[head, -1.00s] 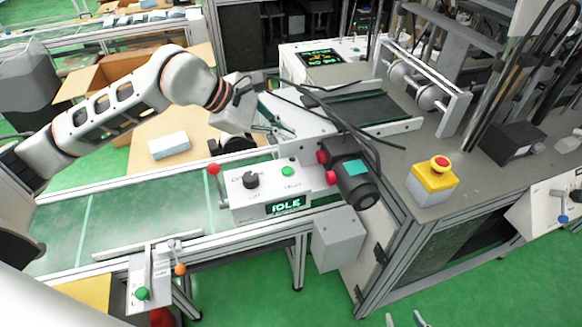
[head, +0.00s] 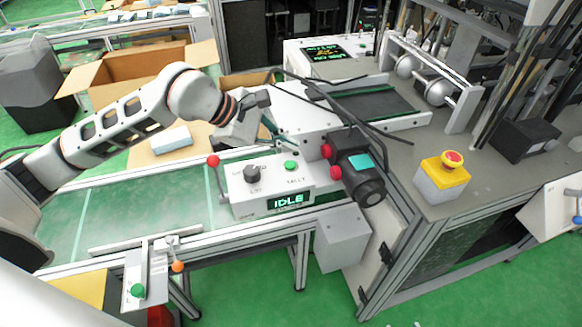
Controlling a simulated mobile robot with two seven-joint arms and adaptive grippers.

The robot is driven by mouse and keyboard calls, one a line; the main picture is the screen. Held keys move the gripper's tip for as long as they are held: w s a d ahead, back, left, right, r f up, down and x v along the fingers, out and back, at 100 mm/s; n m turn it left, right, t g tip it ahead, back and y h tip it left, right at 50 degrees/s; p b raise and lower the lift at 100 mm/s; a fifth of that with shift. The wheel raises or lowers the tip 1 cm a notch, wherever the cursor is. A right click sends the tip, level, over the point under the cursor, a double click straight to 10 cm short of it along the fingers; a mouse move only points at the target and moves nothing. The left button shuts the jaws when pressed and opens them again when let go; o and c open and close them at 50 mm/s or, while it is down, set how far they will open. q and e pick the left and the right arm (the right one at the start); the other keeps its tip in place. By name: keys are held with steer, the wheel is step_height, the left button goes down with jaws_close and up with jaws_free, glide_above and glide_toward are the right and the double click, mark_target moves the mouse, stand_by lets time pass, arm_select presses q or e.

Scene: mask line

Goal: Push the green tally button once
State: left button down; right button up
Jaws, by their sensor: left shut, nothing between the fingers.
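The green tally button (head: 291,165) sits on the sloped top of a white control box (head: 237,193), right of a black knob (head: 252,174). The word TALLY shows below it. The box's display (head: 289,201) reads IDLE. My left gripper (head: 271,140) is shut and empty, behind and slightly left of the button in the head view. Its fingers are small and partly lost against the white machine, and a gap shows between them and the button. My right gripper is out of view.
A red-ball lever (head: 213,160) stands at the box's left. A dark motor with red knobs (head: 355,170) stands close to its right. The green conveyor belt (head: 140,215) is bare at left. A yellow emergency-stop box (head: 441,178) sits on the grey table.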

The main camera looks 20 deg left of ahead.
mark_target(287, 166)
arm_select(q)
steer(key=shift+f, duration=0.95)
steer(key=shift+f+b, duration=0.35)
steer(key=shift+b, duration=0.1)
steer(key=shift+f, duration=0.2)
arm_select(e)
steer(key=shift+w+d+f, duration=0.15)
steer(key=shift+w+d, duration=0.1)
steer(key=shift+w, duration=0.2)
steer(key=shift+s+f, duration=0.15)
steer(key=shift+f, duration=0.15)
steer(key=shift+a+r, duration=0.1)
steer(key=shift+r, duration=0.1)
arm_select(q)
steer(key=shift+f, duration=0.1)
